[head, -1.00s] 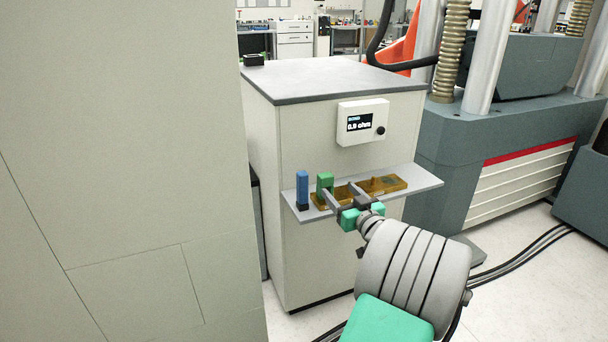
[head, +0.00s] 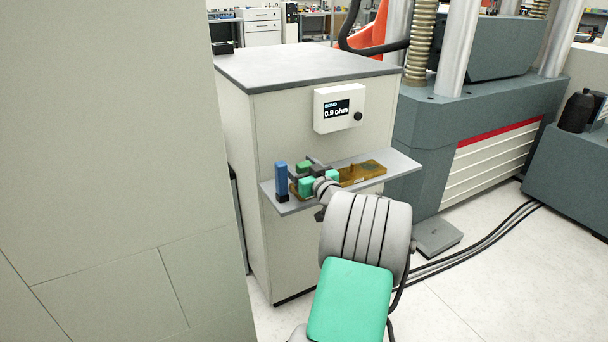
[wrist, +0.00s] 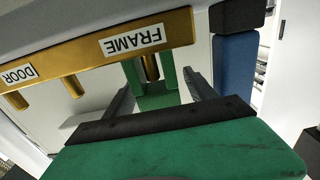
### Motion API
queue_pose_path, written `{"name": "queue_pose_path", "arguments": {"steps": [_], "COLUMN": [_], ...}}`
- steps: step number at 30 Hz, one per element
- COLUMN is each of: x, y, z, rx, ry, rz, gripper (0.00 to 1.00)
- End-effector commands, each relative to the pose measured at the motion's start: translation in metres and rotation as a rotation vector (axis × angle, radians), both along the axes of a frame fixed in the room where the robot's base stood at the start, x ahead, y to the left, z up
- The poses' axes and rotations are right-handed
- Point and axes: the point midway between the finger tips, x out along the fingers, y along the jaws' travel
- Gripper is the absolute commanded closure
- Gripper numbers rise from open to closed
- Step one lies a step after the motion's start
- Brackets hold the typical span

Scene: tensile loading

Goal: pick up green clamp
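The green clamp (head: 304,165) is at the left part of the shelf, partly hidden by my gripper. In the wrist view the clamp (wrist: 157,101) shows two prongs, one on each side of a brass post (wrist: 151,68) below the FRAME label. My gripper (head: 312,168) is open at the shelf. In the wrist view its two dark fingers (wrist: 160,84) are spread on either side of the clamp, with gaps visible.
A brass bar (wrist: 85,56) carries FRAME and DOOR labels. The grey shelf (head: 402,163) is bare at its right end. A meter (head: 339,108) reads 0.9 ohm.

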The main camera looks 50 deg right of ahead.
Motion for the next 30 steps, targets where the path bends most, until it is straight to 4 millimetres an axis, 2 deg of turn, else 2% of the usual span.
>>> {"name": "queue_pose_path", "arguments": {"steps": [2, 23, 30], "x": [-0.0003, -0.0007, -0.0007], "y": [-0.0001, -0.0002, -0.0002], "z": [-0.0001, -0.0003, 0.0004], "rx": [0.000, 0.000, 0.000], "ry": [0.000, 0.000, 0.000], "rz": [0.000, -0.001, 0.000], "gripper": [0.43, 1.00, 1.00]}}
